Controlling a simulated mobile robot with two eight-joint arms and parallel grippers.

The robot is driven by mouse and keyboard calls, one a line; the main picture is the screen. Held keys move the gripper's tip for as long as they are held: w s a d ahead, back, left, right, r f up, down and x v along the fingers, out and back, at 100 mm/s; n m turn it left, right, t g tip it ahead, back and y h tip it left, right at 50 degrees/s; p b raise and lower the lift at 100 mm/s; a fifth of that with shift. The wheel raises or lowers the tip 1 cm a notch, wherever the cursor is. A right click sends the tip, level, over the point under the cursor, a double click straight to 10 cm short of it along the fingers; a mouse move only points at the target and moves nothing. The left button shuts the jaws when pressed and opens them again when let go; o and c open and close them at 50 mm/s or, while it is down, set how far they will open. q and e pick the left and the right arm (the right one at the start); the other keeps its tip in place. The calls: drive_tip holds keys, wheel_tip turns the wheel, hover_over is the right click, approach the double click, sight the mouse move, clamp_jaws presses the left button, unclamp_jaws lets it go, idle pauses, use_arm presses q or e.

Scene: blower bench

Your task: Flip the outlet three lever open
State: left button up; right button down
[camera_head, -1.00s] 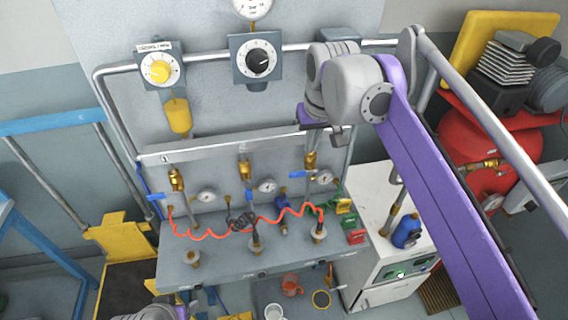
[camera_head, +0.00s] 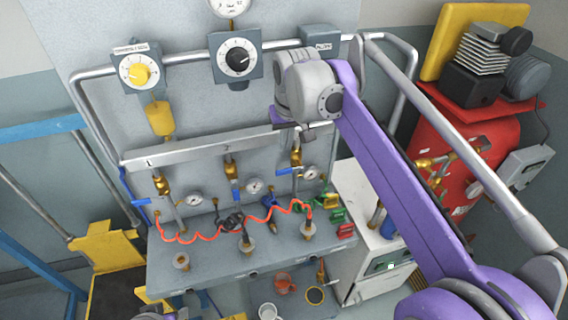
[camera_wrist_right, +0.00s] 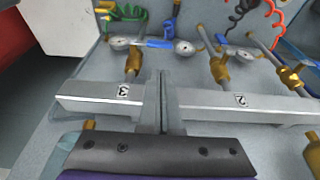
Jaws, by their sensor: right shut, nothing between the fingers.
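Outlet three is the rightmost brass valve (camera_head: 297,156) under the silver rail (camera_head: 180,153). Its blue lever (camera_head: 285,171) points left, crosswise to the pipe. In the right wrist view the label 3 (camera_wrist_right: 123,91) is on the rail, with the brass valve (camera_wrist_right: 134,62) and the blue lever (camera_wrist_right: 155,43) beyond it. My right gripper (camera_head: 308,136) is above and in front of the rail's right end. Its shut, empty fingers (camera_wrist_right: 163,85) lie across the rail in the wrist picture, apart from the lever. They hide part of the rail. My left gripper is not visible.
Outlets one (camera_head: 161,184) and two (camera_head: 230,170) are left of outlet three, each with a blue lever. Small gauges (camera_head: 310,173) stand close beside the valves. A red coiled hose (camera_head: 208,238) runs along the bench. A white cabinet (camera_head: 357,210) stands right of it.

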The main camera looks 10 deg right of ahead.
sight(281, 172)
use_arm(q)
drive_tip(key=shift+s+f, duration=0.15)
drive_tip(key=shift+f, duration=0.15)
use_arm(e)
drive_tip(key=s+x, duration=0.1)
drive_tip(key=x, duration=0.7)
drive_tip(key=shift+f, duration=0.35)
